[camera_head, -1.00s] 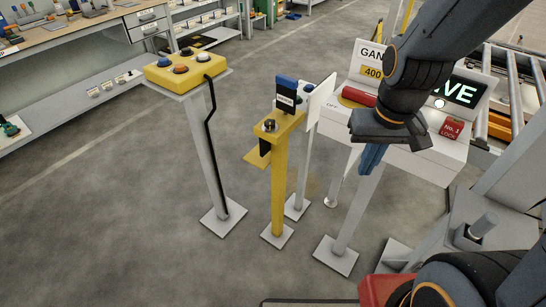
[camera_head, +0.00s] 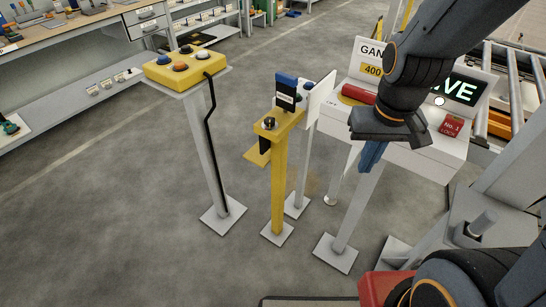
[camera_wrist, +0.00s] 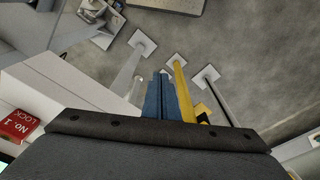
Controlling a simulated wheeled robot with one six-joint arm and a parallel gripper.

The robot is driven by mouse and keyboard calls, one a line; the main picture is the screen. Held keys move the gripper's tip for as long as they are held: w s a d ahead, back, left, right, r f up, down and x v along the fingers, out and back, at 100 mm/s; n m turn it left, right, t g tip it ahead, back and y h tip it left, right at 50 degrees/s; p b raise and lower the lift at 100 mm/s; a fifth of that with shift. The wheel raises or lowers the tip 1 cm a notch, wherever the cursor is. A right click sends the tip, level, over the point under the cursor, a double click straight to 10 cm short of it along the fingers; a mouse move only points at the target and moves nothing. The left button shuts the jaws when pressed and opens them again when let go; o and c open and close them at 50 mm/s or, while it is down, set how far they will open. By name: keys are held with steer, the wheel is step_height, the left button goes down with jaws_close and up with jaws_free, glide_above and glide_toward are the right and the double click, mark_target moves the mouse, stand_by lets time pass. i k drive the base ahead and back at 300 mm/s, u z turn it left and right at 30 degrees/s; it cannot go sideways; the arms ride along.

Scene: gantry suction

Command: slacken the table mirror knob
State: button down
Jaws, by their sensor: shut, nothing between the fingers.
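My gripper (camera_head: 372,156) is shut and empty, its blue fingers pointing down in front of the white console (camera_head: 438,160). In the wrist view its fingers (camera_wrist: 166,97) are together with nothing between them. I cannot make out a table mirror for certain. A small dark round knob (camera_head: 269,123) sits on top of a yellow post stand (camera_head: 278,185), left of my gripper and apart from it. I cannot tell whether it is the mirror's knob. My arm hides part of the console.
A yellow button box (camera_head: 186,68) with several coloured buttons stands on a grey post at left. A white panel (camera_head: 321,94) stands behind the yellow stand. The console carries a red handle (camera_head: 361,95) and a red lock block (camera_head: 451,127). Floor at lower left is clear.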

mark_target(270, 122)
steer(key=k, duration=1.2)
steer(key=u, duration=0.85)
steer(key=i, duration=1.5)
steer(key=z, duration=0.8)
